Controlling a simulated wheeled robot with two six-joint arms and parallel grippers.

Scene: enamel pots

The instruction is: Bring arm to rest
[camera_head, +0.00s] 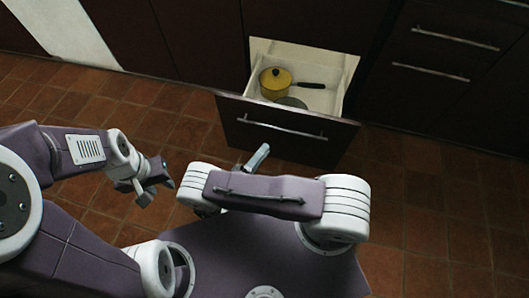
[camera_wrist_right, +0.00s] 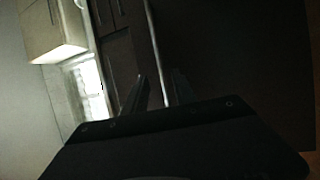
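My left gripper (camera_head: 158,186) hangs over the tiled floor at the left of the head view. Its fingers look apart, with nothing between them. My right arm is folded across the front of my body. Part of my right gripper (camera_head: 257,158) sticks out behind that arm, in front of the open drawer (camera_head: 245,113). A yellow pot (camera_head: 273,84) with a yellow lid, black knob and dark handle sits inside the drawer.
A dark grey-green round thing (camera_head: 291,102) lies in the drawer, partly hidden by its front. The drawer sticks out from the dark cabinets (camera_head: 440,110), close to my right arm. The tiled floor (camera_head: 420,220) is clear at the right.

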